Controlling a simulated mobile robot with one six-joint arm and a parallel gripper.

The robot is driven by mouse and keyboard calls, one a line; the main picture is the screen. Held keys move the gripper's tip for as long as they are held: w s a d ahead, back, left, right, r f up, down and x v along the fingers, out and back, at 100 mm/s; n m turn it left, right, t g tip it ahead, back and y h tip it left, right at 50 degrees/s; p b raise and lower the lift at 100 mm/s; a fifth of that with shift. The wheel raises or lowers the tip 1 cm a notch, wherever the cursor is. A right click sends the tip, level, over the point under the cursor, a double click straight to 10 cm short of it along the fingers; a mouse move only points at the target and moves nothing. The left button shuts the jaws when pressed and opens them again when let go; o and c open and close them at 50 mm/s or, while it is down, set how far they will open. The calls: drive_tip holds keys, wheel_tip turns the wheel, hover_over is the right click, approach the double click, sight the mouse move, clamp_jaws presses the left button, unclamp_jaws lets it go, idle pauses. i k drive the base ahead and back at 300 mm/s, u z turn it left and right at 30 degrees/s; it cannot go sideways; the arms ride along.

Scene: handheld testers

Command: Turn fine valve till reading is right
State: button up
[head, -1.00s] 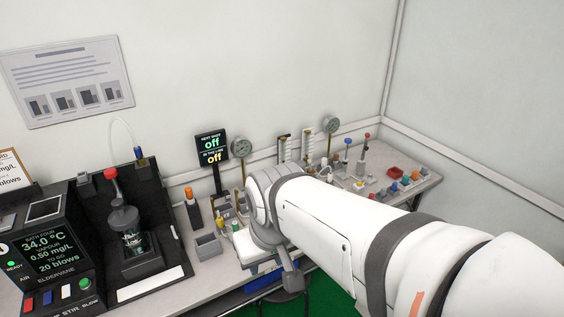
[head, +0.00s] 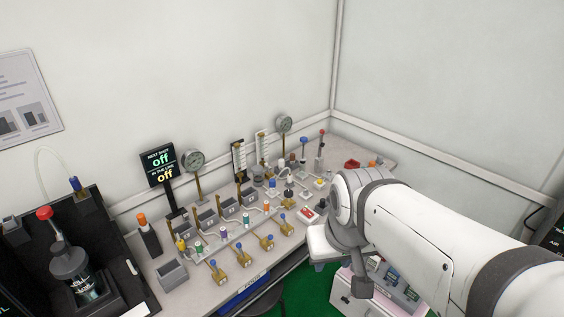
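A row of several brass valves with blue handles (head: 240,256) runs along the front of the bench. I cannot tell which valve is the fine one. A round dial gauge (head: 193,160) stands on a brass stem behind the row, and a second gauge (head: 284,123) stands further back. Their needles are too small to read. Two upright scale tubes, one dark-backed (head: 239,160) and one white (head: 262,146), stand between them. A black sign (head: 159,165) reads "off" twice.
A black tester with a red-capped vessel (head: 72,262) stands at the left. A grey open box (head: 171,275) and an orange-topped post (head: 148,235) stand beside it.

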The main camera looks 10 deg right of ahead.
sight(288, 193)
drive_tip(key=i, duration=1)
drive_tip(key=z, duration=0.05)
